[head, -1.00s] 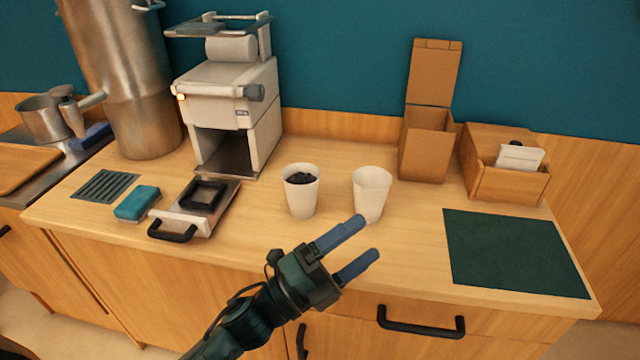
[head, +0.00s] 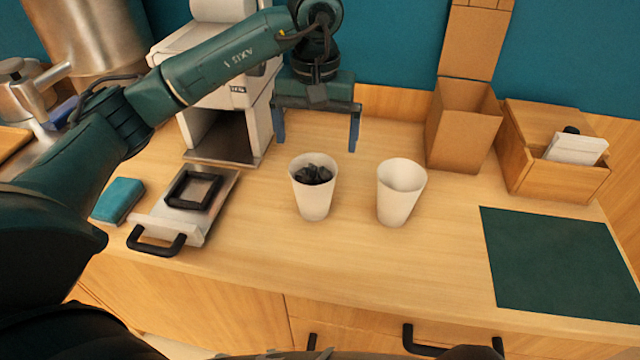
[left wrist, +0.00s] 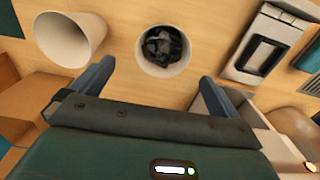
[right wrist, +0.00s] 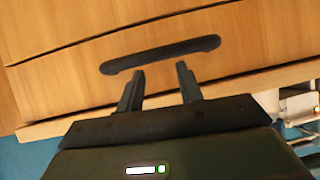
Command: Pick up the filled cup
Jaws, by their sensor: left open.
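The filled cup (head: 315,200) is white, holds dark bean-like pieces (head: 313,175), and stands upright on the wooden counter. An empty-looking white cup (head: 400,195) stands to its right. My left gripper (head: 316,145) points down above and behind the filled cup, open and apart from it. In the left wrist view, the filled cup (left wrist: 150,70) shows between and just beyond the open fingers, and the empty cup (left wrist: 72,42) is at upper left. My right gripper (right wrist: 160,68) shows only in the right wrist view, its fingers apart with nothing between them, before a drawer handle (right wrist: 160,54).
A white machine (head: 230,130) stands behind at left, with a handled tray (head: 215,215) and blue sponge (head: 118,200) before it. A cardboard box (head: 462,135), wooden box (head: 550,180) and dark green mat (head: 555,260) are at right. The counter before the cups is clear.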

